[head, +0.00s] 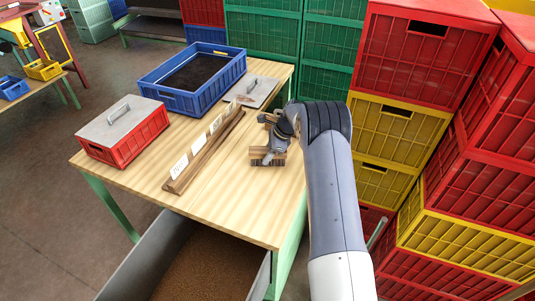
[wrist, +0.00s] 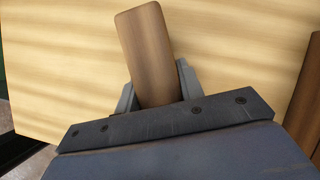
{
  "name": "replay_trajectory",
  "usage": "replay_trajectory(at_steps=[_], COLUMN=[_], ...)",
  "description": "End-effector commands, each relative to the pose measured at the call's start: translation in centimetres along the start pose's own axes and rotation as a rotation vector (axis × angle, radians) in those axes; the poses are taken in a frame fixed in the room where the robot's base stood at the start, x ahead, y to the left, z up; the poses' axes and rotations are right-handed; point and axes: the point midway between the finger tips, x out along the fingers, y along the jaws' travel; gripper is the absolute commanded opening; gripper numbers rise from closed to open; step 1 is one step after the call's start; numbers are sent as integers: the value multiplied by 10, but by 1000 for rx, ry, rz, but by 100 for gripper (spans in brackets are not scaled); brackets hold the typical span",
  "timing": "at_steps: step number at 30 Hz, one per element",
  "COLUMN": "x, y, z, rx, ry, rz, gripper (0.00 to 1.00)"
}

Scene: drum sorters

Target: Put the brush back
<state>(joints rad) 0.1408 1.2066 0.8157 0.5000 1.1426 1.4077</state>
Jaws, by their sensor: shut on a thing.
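The brush (head: 267,153) is a wooden block with dark bristles pointing down, in the head view over the right part of the wooden table (head: 225,205). My gripper (head: 274,141) is shut on the brush's wooden handle. In the wrist view the brown handle (wrist: 146,45) stands out between the two grey fingers of my gripper (wrist: 157,88). My gripper hides part of the brush. I cannot tell whether the bristles touch the table. A wooden rack (head: 205,152) with white labels stands left of the brush.
A blue crate of dark soil (head: 165,95) stands at the table's back. A red crate (head: 150,135) with a grey handled lid is at the left. A grey handled plate (head: 262,90) lies at the back right. Stacked crates (head: 395,125) rise on the right. The table's front is clear.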

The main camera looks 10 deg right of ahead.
Motion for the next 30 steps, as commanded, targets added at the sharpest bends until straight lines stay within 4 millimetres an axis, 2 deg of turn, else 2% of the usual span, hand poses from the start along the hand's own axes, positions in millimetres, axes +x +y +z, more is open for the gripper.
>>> replay_trajectory(at_steps=[1,8,15,19,23,30], x=[1,1,0,-7,-29,-82], y=[0,0,0,-1,-1,-1], z=[0,0,0,1,0,0], rx=[0,0,0,0,1,0], ry=[0,0,0,0,-1,0], rz=[0,0,0,-2,-5,-5], gripper=[38,57,58,58,58,58])
